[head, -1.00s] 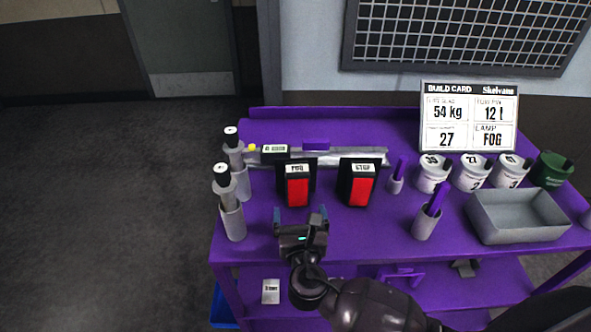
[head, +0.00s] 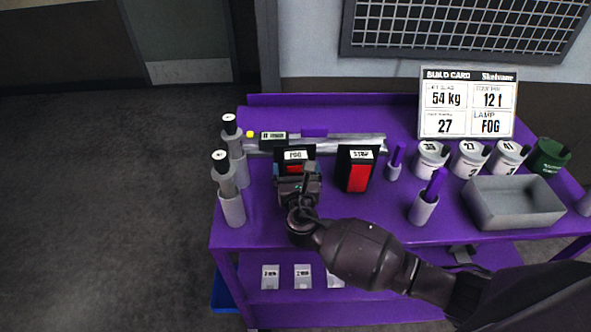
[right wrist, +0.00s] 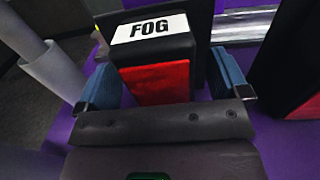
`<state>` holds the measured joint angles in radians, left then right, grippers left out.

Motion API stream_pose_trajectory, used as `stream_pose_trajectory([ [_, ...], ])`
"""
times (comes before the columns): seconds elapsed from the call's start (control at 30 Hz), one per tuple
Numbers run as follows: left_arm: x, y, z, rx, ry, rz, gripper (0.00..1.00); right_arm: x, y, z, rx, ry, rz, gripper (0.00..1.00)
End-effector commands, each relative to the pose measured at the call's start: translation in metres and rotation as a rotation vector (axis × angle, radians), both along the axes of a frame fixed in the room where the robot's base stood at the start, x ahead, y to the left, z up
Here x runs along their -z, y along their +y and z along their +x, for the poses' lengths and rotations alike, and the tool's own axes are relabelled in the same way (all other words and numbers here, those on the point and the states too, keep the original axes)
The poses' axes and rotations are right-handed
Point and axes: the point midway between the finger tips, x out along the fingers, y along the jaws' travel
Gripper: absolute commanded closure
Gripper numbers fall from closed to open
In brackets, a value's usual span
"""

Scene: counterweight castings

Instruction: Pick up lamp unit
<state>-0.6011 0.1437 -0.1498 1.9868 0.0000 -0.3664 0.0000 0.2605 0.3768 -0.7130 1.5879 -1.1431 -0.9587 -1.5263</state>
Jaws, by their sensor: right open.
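The FOG lamp unit (head: 295,155), a black block with a red front and white label, stands upright on the purple bench. In the right wrist view the FOG lamp unit (right wrist: 155,75) lies between the blue fingertips. My right gripper (head: 297,172) is open around its front part, one finger on each side; I cannot tell whether they touch it. It also shows in the right wrist view (right wrist: 165,88). The STOP lamp unit (head: 357,172) stands to the right, apart from the gripper. The build card (head: 467,103) reads LAMP FOG. My left gripper is not in view.
Two grey cylinders (head: 232,208) with rods stand left of the FOG unit. A metal rail (head: 350,143) lies behind. To the right are small holders with purple handles (head: 424,208), several labelled white pots (head: 431,158) and a grey tray (head: 515,213).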

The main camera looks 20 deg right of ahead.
Motion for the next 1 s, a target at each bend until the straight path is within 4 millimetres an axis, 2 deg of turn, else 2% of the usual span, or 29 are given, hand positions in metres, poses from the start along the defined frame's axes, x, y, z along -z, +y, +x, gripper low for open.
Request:
stream_pose_trajectory([
  [0.3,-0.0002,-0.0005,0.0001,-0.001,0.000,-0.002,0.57,0.0005,-0.0012,0.0050,0.001,0.001,0.000,0.06],
  [0.37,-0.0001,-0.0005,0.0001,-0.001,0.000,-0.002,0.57,0.0004,-0.0012,0.0050,0.001,0.001,0.000,0.14],
  [0.73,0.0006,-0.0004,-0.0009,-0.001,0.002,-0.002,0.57,0.0004,-0.0012,0.0048,0.001,0.001,0.000,0.71],
  [1.0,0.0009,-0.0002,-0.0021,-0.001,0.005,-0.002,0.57,-0.0019,-0.0009,0.0051,0.001,-0.001,0.001,0.72],
])
